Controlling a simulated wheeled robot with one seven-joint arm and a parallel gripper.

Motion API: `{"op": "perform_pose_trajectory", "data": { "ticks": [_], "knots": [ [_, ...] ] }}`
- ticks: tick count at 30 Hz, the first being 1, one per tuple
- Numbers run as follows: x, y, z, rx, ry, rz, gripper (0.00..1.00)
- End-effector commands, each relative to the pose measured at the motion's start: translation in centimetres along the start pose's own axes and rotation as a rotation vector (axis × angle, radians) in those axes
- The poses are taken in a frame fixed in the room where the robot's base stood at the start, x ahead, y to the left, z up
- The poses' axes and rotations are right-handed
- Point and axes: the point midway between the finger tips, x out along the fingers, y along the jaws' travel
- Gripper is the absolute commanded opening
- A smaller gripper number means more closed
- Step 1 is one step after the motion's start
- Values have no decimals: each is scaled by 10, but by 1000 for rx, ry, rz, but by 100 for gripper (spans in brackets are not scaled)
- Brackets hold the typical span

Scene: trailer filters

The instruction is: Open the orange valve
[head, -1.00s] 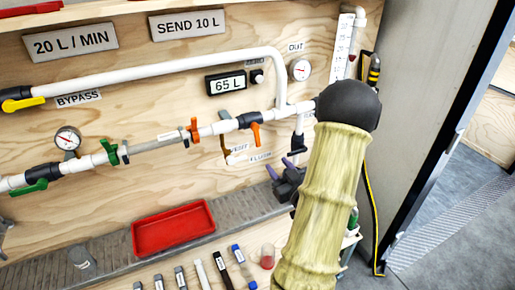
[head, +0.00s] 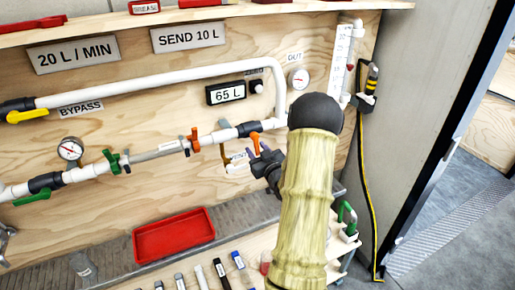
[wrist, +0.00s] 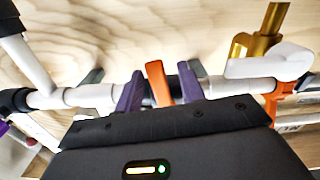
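The orange valve handle (head: 255,142) hangs from the white pipe line on the plywood wall, just left of the vertical white pipe in the head view. In the wrist view the orange handle (wrist: 157,82) stands between my two purple fingers, with narrow gaps beside it. My gripper (head: 261,158) is open, its fingertips close to the handle; it also shows in the wrist view (wrist: 161,76). I cannot tell whether either finger touches the handle. My dark gripper body hides the handle's lower part in the wrist view.
A second orange-red handle (head: 194,139) sits further left on the same line, with a brass branch (head: 226,155) between. A red tray (head: 174,235) lies on the ledge below.

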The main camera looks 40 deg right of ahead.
Motion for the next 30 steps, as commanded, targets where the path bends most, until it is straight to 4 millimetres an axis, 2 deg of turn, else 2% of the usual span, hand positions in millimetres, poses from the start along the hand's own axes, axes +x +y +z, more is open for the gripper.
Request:
{"op": "perform_pose_trajectory", "data": {
  "ticks": [9, 11, 15, 16, 30],
  "knots": [
    [3, 2, 1, 1, 0, 4, 39],
    [3, 2, 1, 1, 0, 4, 29],
    [3, 2, 1, 1, 0, 3, 2],
    [3, 2, 1, 0, 0, 3, 0],
    [3, 4, 2, -41, 2, 4, 0]
  ]
}}
